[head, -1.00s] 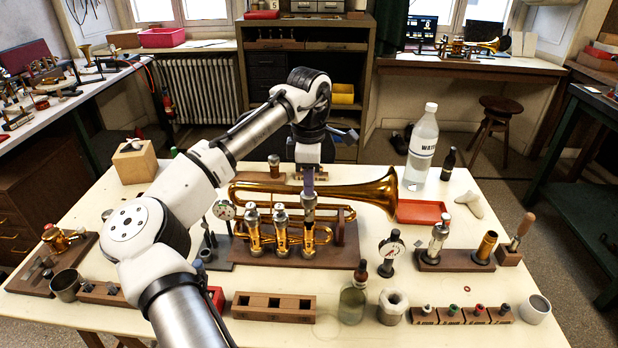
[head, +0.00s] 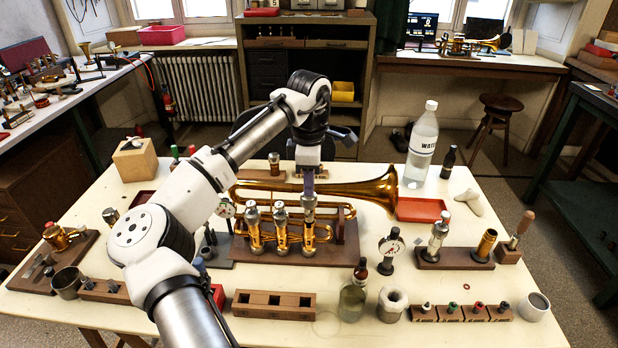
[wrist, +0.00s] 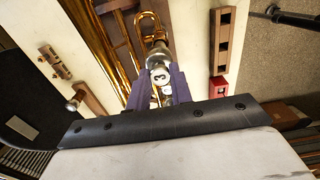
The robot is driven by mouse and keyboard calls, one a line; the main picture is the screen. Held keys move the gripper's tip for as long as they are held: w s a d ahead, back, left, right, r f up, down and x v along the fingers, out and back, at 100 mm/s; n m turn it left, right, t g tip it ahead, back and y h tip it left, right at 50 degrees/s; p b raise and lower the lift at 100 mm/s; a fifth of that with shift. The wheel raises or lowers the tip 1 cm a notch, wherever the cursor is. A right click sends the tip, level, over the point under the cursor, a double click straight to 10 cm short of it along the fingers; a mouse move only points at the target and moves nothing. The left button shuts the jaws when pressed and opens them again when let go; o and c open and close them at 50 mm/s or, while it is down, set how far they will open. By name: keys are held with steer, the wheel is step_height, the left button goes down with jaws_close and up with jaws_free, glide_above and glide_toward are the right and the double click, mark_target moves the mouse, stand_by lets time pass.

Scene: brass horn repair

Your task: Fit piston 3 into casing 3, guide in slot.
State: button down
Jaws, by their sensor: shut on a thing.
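The brass trumpet (head: 370,192) lies on a dark wooden stand (head: 270,255) in the middle of the bench. Its valve casings stand upright; silver-topped valves are over the left (head: 252,215) and middle (head: 280,212) ones. My gripper (head: 309,190) is over the right-hand casing, casing 3 (head: 308,240), with its purple fingers pointing down. It is shut on piston 3 (head: 309,206), which is upright and in line with the casing. In the wrist view the number 3 (wrist: 159,75) shows between the fingers. The guide and slot cannot be made out.
A dial gauge (head: 390,250) stands right of the trumpet stand. A wooden block with square holes (head: 273,304) and a glass bottle (head: 352,302) stand in front. A red tray (head: 422,209) and a water bottle (head: 422,148) are behind right.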

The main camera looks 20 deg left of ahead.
mark_target(309, 199)
steer(key=shift+f+b, duration=0.95)
steer(key=shift+f, duration=1.95)
steer(key=c, duration=1.2)
jaws_free()
steer(key=shift+o, duration=0.2)
step_height(309, 199, up, 14)
steer(key=shift+f+b, duration=0.1)
steer(key=shift+b, duration=0.35)
